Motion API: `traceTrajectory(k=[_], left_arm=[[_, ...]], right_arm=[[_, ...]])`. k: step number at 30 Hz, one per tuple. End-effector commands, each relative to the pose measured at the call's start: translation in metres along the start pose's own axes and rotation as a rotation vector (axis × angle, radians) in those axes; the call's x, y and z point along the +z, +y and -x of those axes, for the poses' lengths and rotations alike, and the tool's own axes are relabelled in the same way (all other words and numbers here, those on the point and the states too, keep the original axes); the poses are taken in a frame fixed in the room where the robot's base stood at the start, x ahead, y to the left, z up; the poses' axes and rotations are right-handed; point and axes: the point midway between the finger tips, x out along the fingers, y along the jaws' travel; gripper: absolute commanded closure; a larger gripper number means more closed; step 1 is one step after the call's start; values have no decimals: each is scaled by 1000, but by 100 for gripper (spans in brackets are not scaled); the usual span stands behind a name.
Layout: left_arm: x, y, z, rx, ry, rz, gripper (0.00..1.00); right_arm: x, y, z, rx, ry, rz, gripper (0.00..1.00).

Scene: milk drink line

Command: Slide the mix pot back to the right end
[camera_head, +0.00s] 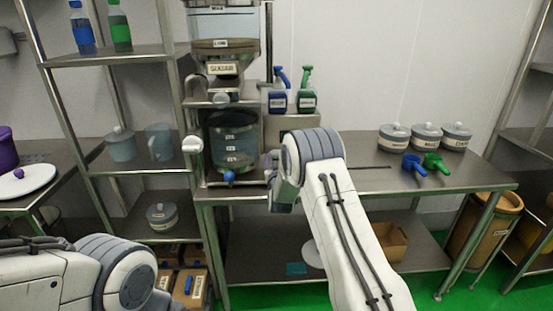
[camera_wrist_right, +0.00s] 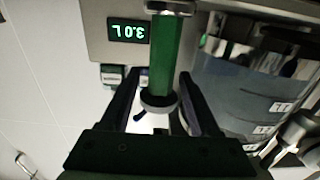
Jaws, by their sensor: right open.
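The mix pot (camera_head: 232,145), a clear vessel with level marks, stands under the hopper labelled SUGAR (camera_head: 223,68) in the dispenser frame. It also shows at the right of the right wrist view (camera_wrist_right: 245,95). My right gripper (camera_head: 272,165) is at the right side of the pot, its fingertips mostly hidden in the head view. In the right wrist view its fingers (camera_wrist_right: 160,88) are spread either side of a green upright bar (camera_wrist_right: 164,55) with a grey ring at its end. I cannot tell whether they touch it. My left gripper is out of view.
A display reading 3.0 L (camera_wrist_right: 128,30) is beside the green bar. Blue and green bottles (camera_head: 278,98) stand behind my right arm. Lidded jars (camera_head: 394,136) and blue and green scoops (camera_head: 413,165) occupy the right of the steel bench (camera_head: 455,180).

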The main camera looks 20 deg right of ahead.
Motion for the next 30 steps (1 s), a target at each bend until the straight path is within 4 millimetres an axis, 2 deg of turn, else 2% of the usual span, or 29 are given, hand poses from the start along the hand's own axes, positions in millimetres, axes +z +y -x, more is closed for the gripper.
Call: traceTrajectory(k=[7, 8, 12, 13, 30], left_arm=[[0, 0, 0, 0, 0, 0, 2], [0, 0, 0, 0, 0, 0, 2], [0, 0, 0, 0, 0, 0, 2], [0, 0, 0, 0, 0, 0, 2], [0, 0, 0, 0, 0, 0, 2]], right_arm=[[0, 0, -1, 0, -1, 1, 38], [0, 0, -1, 0, -1, 1, 41], [0, 0, -1, 0, 0, 1, 95], [0, 0, -1, 0, 0, 1, 100], [0, 0, -1, 0, 0, 0, 100]])
